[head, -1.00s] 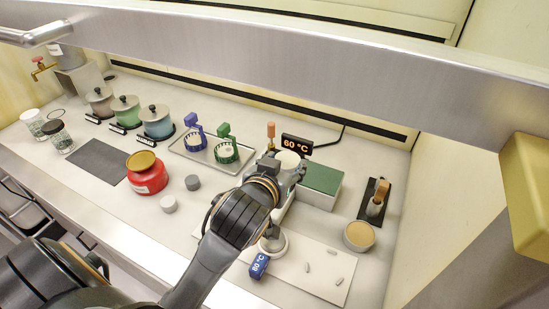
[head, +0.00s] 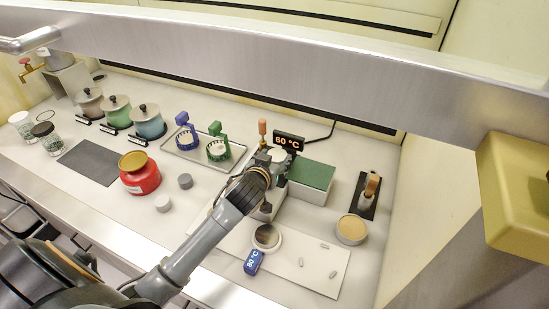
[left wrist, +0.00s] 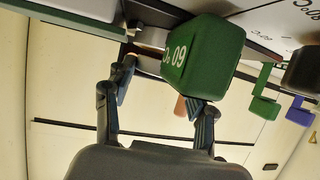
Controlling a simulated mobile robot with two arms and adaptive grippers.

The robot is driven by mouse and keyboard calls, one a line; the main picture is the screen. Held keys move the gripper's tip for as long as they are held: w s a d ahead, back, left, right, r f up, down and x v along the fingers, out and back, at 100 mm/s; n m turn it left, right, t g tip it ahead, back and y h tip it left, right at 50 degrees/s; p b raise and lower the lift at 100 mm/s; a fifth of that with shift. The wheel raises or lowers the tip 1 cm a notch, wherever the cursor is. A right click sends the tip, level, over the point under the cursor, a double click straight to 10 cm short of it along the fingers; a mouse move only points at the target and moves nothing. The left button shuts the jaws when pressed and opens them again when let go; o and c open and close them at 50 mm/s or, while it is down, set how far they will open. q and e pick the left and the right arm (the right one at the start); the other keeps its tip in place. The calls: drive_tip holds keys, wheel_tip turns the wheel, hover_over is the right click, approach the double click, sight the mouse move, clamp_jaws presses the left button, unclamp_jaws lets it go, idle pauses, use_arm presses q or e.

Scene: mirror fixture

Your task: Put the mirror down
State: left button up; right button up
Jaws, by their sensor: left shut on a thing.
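My left gripper (head: 266,166) is at the heating station beside the black "60 °C" display (head: 289,142). A second round piece (head: 267,236) with a blue "80 °C" handle (head: 253,262) lies on the white sheet. My right gripper is not seen.
A tray (head: 203,167) with blue and green holders stands left of the gripper. A green-topped box (head: 312,174) stands right of it. A red jar (head: 140,176) and grey stoppers are at left. A metal bar (head: 250,65) crosses overhead. The white sheet (head: 300,265) has free room.

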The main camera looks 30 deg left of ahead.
use_arm(q)
drive_tip(key=shift+f, duration=0.3)
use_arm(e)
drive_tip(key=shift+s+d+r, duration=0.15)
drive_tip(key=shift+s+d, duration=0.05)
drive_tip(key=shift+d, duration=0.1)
use_arm(q)
drive_tip(key=shift+f, duration=0.1)
drive_tip(key=shift+f, duration=0.1)
drive_tip(key=o, duration=1.2)
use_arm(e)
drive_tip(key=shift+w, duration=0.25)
use_arm(q)
drive_tip(key=b+v, duration=0.1)
drive_tip(key=v, duration=1.1)
drive_tip(key=shift+b, duration=0.35)
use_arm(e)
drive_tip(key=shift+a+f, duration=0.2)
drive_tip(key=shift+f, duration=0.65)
